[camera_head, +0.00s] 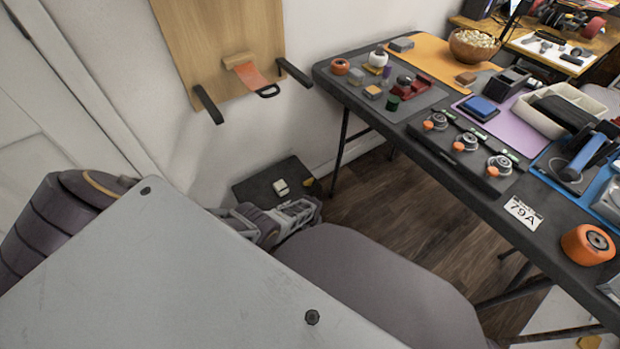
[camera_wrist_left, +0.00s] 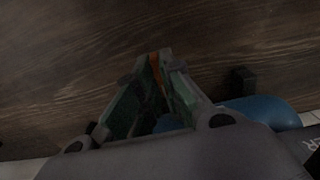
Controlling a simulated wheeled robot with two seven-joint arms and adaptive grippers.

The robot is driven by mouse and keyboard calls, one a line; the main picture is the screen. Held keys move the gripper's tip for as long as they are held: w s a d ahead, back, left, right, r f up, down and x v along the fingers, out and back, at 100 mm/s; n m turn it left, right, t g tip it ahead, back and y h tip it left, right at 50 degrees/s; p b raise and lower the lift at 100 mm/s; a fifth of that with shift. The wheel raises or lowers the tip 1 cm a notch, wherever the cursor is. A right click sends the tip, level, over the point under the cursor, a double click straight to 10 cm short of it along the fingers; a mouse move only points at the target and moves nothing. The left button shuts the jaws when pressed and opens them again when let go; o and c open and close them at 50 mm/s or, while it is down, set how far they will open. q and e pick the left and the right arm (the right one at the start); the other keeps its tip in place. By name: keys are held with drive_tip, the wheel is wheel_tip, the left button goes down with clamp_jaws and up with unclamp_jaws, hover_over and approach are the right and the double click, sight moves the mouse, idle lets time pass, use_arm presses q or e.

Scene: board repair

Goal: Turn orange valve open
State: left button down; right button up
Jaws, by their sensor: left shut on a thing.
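An orange lever (camera_head: 252,74) with a black loop at its end hangs from a wooden block on the wooden wall board (camera_head: 215,30). Several round fittings with orange knobs (camera_head: 465,142) stand in a row on the dark table. I cannot tell which of these is the valve. In the left wrist view my left gripper (camera_wrist_left: 161,62) is shut, with a thin orange strip (camera_wrist_left: 155,72) showing between its dark fingers. The rest of that strip is hidden. A grey jointed part of mine shows low in the head view; the fingertips are not clear there. My right gripper is not in view.
Two black bars (camera_head: 208,105) stick out from the wall board. The dark table (camera_head: 425,140) at right carries trays, blocks, a bowl (camera_head: 472,45) and an orange roll (camera_head: 588,244). A dark flat case (camera_head: 270,183) lies by the wall. Wooden floor (camera_head: 385,205) shows bare beside the table.

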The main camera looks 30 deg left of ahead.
use_arm(q)
drive_tip(key=c, duration=1.6)
unclamp_jaws()
drive_tip(key=shift+o, duration=0.2)
drive_tip(key=shift+r, duration=0.4)
wheel_tip(320, 180, up, 11)
idle(0.3)
drive_tip(key=shift+r, duration=0.15)
drive_tip(key=shift+r, duration=0.1)
idle(0.4)
